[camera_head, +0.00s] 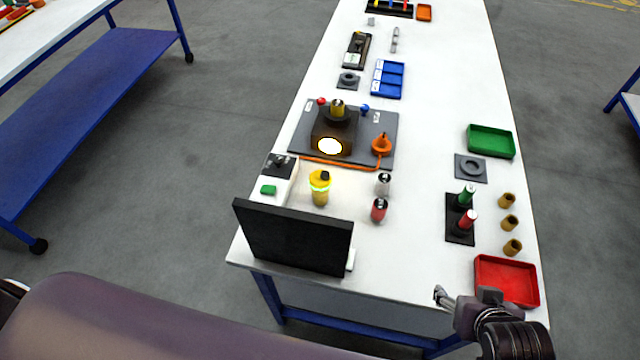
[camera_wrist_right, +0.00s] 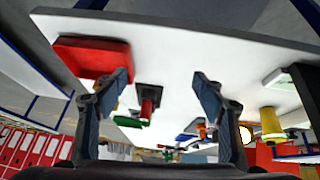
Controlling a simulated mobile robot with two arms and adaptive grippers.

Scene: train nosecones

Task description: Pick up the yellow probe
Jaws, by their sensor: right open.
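The yellow probe (camera_head: 320,188) looks like a yellow upright cylinder with a dark top and a bright green ring. It stands on the white table behind the black screen panel, left of the two small silver-topped cylinders. A yellow body in the right wrist view (camera_wrist_right: 270,122) may be the same thing, but I cannot tell for sure. My right gripper (camera_head: 442,297) is at the table's front right edge, left of the red tray and well away from the probe. It is open and empty, with its fingers (camera_wrist_right: 160,95) apart in the right wrist view. My left gripper is not in view.
The black panel (camera_head: 293,238) stands at the front left. A grey fixture board (camera_head: 300,135) with a lit device is behind the probe. A red tray (camera_head: 507,281) is front right. The table's front middle is clear.

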